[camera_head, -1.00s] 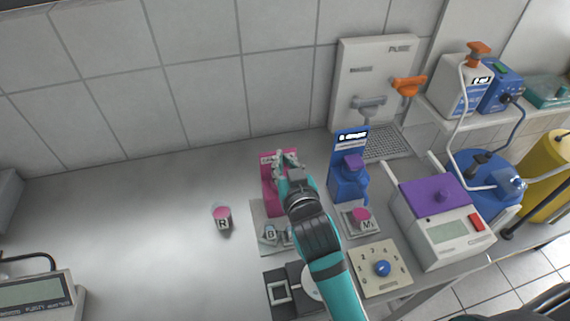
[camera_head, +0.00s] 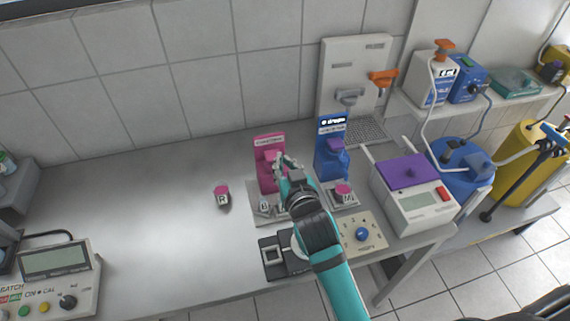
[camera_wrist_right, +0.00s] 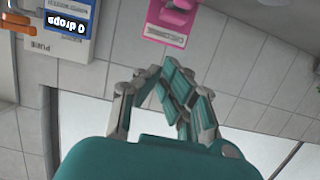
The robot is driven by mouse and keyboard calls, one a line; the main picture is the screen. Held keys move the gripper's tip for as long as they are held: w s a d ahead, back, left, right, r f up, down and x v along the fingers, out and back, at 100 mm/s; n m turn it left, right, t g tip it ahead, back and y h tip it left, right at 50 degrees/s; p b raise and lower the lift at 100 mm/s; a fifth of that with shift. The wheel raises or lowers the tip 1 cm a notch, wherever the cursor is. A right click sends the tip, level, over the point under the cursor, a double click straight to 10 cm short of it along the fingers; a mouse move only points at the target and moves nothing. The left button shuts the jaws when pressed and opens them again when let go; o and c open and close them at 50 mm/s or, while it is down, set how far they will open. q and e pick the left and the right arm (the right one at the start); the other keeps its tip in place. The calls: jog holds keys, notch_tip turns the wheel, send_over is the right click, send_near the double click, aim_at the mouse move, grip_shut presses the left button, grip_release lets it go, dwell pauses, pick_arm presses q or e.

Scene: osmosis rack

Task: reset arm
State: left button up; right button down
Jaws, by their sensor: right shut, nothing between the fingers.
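My right gripper (camera_head: 283,163) reaches in from the bottom of the head view on a teal arm and overlaps the pink dispenser (camera_head: 268,146). In the right wrist view its fingers (camera_wrist_right: 165,72) are closed together with nothing between them. The pink dispenser also shows in the wrist view (camera_wrist_right: 170,22), beyond the fingertips and apart from them. My left gripper is in neither view.
A blue dispenser (camera_head: 331,152) stands right of the pink one. A jar marked R (camera_head: 222,196) stands alone on the bench, and a jar marked M (camera_head: 344,193) sits below the blue dispenser. A purple-lidded device (camera_head: 412,200) is at the right. The bench left of the R jar is clear.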

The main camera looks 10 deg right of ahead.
jog(key=s+d+f+n+g, duration=0.1)
jog(key=s+d+f+g, duration=0.3)
jog(key=s, duration=0.5)
jog(key=s+d+f+g, duration=0.1)
jog(key=s+f+g, duration=0.35)
jog(key=s, duration=0.45)
jog(key=s+d+f+n+g, duration=0.1)
jog(key=s+d+f+g, duration=0.3)
jog(key=s, duration=0.5)
notch_tip(320, 180, down, 32)
jog(key=s+b, duration=0.2)
jog(key=b, duration=0.2)
pick_arm(q)
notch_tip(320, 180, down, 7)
jog(key=b, duration=0.3)
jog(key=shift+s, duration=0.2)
pick_arm(e)
jog(key=s+d+f+g, duration=0.1)
jog(key=s+d+f, duration=0.1)
jog(key=s+f, duration=1.4)
jog(key=shift+s+f+g, duration=0.25)
jog(key=shift+f+g, duration=0.1)
jog(key=shift+f, duration=0.55)
